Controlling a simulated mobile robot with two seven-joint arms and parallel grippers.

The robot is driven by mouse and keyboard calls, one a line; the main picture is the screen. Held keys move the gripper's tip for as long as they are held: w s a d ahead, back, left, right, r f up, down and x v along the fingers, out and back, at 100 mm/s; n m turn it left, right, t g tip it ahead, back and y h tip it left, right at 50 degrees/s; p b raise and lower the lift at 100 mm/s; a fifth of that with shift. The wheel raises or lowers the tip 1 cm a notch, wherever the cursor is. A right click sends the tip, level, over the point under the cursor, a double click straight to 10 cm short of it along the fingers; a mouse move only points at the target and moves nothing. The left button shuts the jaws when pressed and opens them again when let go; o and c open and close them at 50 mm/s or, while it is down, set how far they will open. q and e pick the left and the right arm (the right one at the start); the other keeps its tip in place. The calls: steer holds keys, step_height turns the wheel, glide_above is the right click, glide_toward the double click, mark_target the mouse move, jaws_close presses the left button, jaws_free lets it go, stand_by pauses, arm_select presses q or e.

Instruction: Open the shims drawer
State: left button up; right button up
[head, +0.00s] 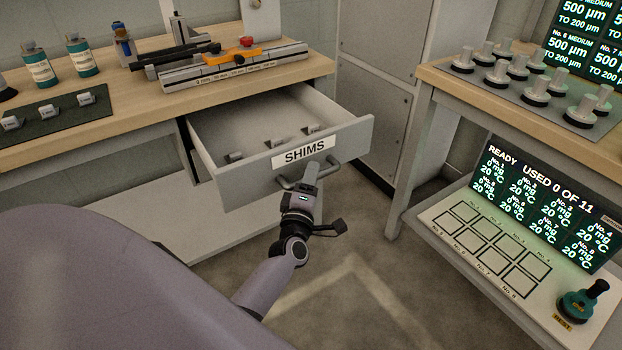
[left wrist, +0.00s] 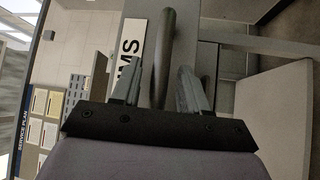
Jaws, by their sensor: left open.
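The shims drawer (head: 235,200) is a grey drawer under the wooden bench, labelled SHIMS, and it stands pulled well out. A few small metal shim pieces (head: 272,143) lie inside it along the front. Its bar handle (head: 338,168) runs across the front below the label; the handle also shows in the left wrist view (left wrist: 164,50). My left gripper (head: 312,178) is at the handle, and in the left wrist view (left wrist: 160,88) its fingers are apart with the handle bar between them. Whether a finger touches the bar cannot be told. My right gripper is not in view.
The wooden bench (head: 120,95) above holds bottles (head: 82,55), a green mat with small blocks (head: 60,115) and a measuring rail (head: 235,68). At right, another bench carries metal weights (head: 500,72), with a lit display (head: 545,205) on its lower shelf. Floor before the drawer is clear.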

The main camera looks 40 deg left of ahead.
arm_select(q)
steer(key=p+v, duration=0.1)
steer(key=v, duration=0.6)
steer(key=shift+p, duration=0.4)
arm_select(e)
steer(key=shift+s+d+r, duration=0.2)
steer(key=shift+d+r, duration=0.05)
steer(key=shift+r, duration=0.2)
arm_select(q)
steer(key=shift+s, duration=0.1)
steer(key=shift+d, duration=0.1)
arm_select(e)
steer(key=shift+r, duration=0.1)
arm_select(q)
steer(key=s+d+m+g+h+p, duration=0.4)
steer(key=s+d+m, duration=0.2)
steer(key=s+m, duration=0.3)
steer(key=s+d+f+m+g+h+p, duration=0.1)
steer(key=s+d+m+g+h+p, duration=0.2)
steer(key=s+m, duration=0.7)
steer(key=d+m+h+p, duration=0.2)
steer(key=m, duration=0.2)
steer(key=shift+d+f+g+h+p, duration=0.25)
steer(key=shift+d+g+h+p, duration=0.05)
steer(key=shift+d+g, duration=0.1)
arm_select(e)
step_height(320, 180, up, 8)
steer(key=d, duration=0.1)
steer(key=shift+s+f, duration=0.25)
